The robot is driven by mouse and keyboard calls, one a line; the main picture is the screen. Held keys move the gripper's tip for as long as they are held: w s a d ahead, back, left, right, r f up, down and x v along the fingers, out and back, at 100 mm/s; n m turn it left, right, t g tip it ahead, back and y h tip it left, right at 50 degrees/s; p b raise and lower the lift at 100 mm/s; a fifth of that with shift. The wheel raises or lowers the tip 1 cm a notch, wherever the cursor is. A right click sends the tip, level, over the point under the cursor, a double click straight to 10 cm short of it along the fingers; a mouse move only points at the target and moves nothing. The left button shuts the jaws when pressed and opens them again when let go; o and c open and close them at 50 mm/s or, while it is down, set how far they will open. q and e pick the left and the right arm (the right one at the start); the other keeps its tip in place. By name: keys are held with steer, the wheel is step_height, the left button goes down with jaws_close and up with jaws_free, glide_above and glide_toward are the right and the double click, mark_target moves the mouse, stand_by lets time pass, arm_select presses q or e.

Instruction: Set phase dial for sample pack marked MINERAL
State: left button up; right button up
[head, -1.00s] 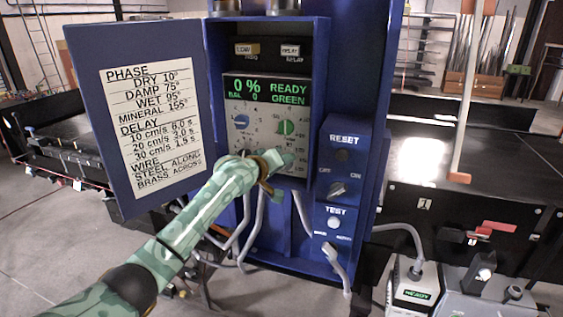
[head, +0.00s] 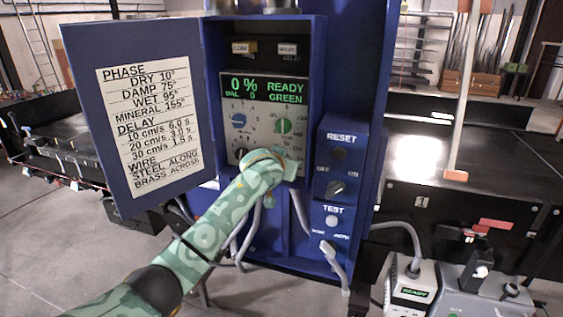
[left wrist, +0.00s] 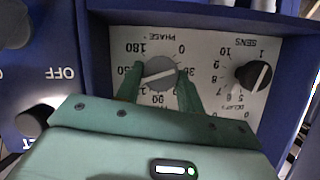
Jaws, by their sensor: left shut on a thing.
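The blue detector cabinet (head: 213,100) stands open, with its dial panel (head: 262,108) inside. My left gripper (head: 287,163) is at the panel's lower right and hides the phase dial in the head view. In the left wrist view, which is upside down, the grey phase dial (left wrist: 161,68) sits between the fingers of my left gripper (left wrist: 160,88), shut on it. Its white line is slanted; I cannot tell which end is the pointer. The card (head: 150,125) on the door reads MINERAL 155°. My right gripper is not in view.
The display (head: 266,90) reads 0 %, READY, GREEN. RESET and TEST boxes (head: 343,140) are on the right. The open door (head: 75,100) stands left.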

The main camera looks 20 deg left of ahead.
arm_select(q)
steer(key=m+y, duration=0.2)
steer(key=m, duration=0.1)
steer(key=shift+d+f+y, duration=0.2)
steer(key=shift+f+y, duration=0.1)
steer(key=shift+f, duration=0.05)
steer(key=shift+m, duration=0.4)
steer(key=o, duration=1)
steer(key=shift+r, duration=0.15)
steer(key=shift+s+d, duration=0.1)
steer(key=shift+s, duration=0.15)
steer(key=b+v, duration=0.1)
steer(key=v, duration=0.4)
steer(key=b+v, duration=0.1)
steer(key=v, duration=0.4)
steer(key=b+v, duration=0.1)
steer(key=v, duration=0.4)
steer(key=shift+s, duration=0.45)
